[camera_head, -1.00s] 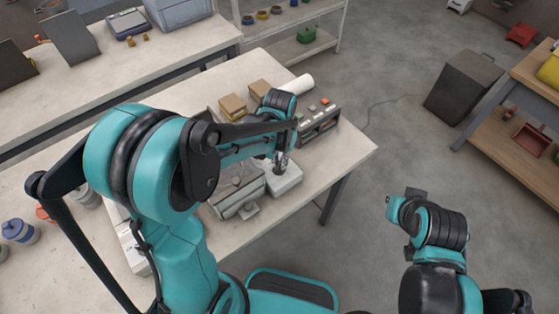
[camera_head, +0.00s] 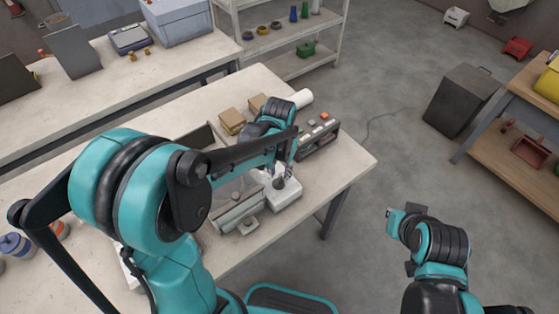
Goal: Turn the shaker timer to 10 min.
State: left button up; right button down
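A small light-grey box unit (camera_head: 287,195) stands on the table beside the bag sealer, with a dark round knob (camera_head: 279,183) on its top; it looks like the shaker timer, but its scale is too small to read. My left gripper (camera_head: 284,176) points down right at the knob. Its fingers are small and partly hidden by my arm, so I cannot tell whether they grip the knob. My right gripper (camera_head: 394,222) is off to the right over the floor, away from the table. Its fingers are too unclear to tell open from shut.
A control box with coloured buttons (camera_head: 318,137) stands behind the timer. A grey sealer-like machine (camera_head: 238,204) is just left of it. Brown boxes (camera_head: 232,121) and a white roll (camera_head: 301,98) lie farther back. The table's right end (camera_head: 345,165) is clear.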

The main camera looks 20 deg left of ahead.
aim_at(280, 178)
pick_arm(q)
notch_tip(280, 178, up, 10)
dwell(0.3)
dwell(0.4)
